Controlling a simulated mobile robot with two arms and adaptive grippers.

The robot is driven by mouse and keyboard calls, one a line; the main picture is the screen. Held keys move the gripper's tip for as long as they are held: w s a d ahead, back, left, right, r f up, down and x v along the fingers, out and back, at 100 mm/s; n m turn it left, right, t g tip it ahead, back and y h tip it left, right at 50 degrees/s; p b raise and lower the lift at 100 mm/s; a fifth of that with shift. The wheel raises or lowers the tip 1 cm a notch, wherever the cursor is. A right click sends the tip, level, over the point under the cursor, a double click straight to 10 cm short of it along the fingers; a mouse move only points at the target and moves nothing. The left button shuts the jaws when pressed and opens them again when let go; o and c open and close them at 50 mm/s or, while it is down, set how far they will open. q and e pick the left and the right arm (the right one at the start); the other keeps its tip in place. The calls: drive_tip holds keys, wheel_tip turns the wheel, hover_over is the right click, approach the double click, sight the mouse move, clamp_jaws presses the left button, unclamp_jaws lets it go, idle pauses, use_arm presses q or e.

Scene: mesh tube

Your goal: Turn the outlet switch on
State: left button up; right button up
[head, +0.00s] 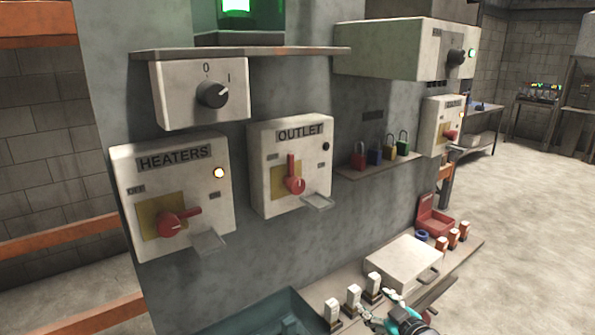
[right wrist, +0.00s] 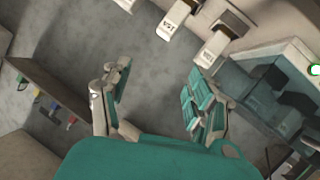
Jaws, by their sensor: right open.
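The outlet switch box (head: 262,195) is a pale box on the grey column, labelled OUTLET. Its red handle (head: 295,184) points up on a yellow plate, and its small round lamp (head: 326,146) looks dark. A grey metal flap (head: 317,202) sticks out below the handle. My right gripper (head: 372,320) is at the bottom edge of the head view, well below and right of the outlet box. In the right wrist view its two teal-padded fingers (right wrist: 156,82) are spread with nothing between them. My left gripper is not in view.
Left of the outlet box, the heaters box (head: 135,205) has a lit lamp and a red handle pointing right. A shelf (head: 375,172) with coloured padlocks juts out to the right.

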drive_tip(key=s+a+r+n+t+y+p, duration=0.1)
drive_tip(key=a+r+n+y, duration=0.15)
drive_tip(key=r, duration=0.65)
drive_tip(key=s+a+r+n+y+p, duration=0.1)
drive_tip(key=s+a+r, duration=0.15)
drive_tip(key=r, duration=0.75)
drive_tip(key=n+y, duration=0.3)
approach(300, 187)
drive_tip(key=shift+h, duration=0.25)
drive_tip(key=p+x, duration=0.5)
drive_tip(key=x, duration=0.5)
drive_tip(key=shift+s+a+r+p, duration=0.1)
drive_tip(key=shift+a+r+p, duration=0.05)
drive_tip(key=shift+p, duration=0.2)
drive_tip(key=shift+w+a, duration=0.35)
drive_tip(key=shift+w, duration=0.15)
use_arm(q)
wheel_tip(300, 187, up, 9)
use_arm(e)
drive_tip(key=shift+c, duration=0.3)
drive_tip(key=c, duration=1.1)
